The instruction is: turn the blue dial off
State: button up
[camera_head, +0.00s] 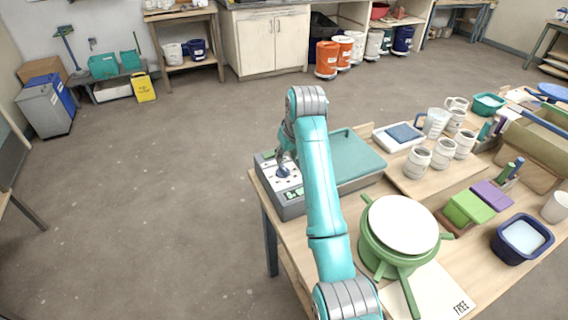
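A grey device with a teal lid (352,156) stands at the table's left end, with a pale control panel on its left part. A blue dial (283,172) shows small on that panel. My gripper (284,165) points down at the panel, right over the dial. The fingers are small and partly hidden by my teal arm, so I cannot tell whether they touch the dial or how far they are open. A small green display (293,193) shows on the device's front. The dial's pointer setting is too small to read.
The floor left of the table is clear.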

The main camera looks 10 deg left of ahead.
aim_at(283, 167)
jog(key=x, duration=0.7)
jog(key=shift+a, duration=0.1)
grip_shut()
